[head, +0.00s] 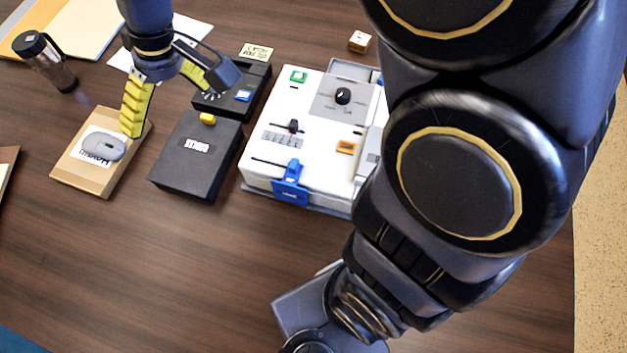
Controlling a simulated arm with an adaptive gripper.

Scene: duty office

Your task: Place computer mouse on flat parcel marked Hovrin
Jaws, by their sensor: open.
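The grey computer mouse (103,147) lies on the white label of a flat brown parcel (73,178) at the left of the table. The mouse covers part of the label's print, so I cannot read the whole name. My gripper (172,110), with yellow finger pads, is open and empty. Its left finger hangs in the picture close to the mouse and the parcel's far right corner. Its right finger is over the dark devices to the right. The mouse appears apart from both fingers.
A black box with a yellow button (195,160) stands right of the parcel, with a black dial unit (258,90) behind it. A white control panel (262,175) is further right. A dark tumbler (45,62) stands behind the parcel. The front table is clear.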

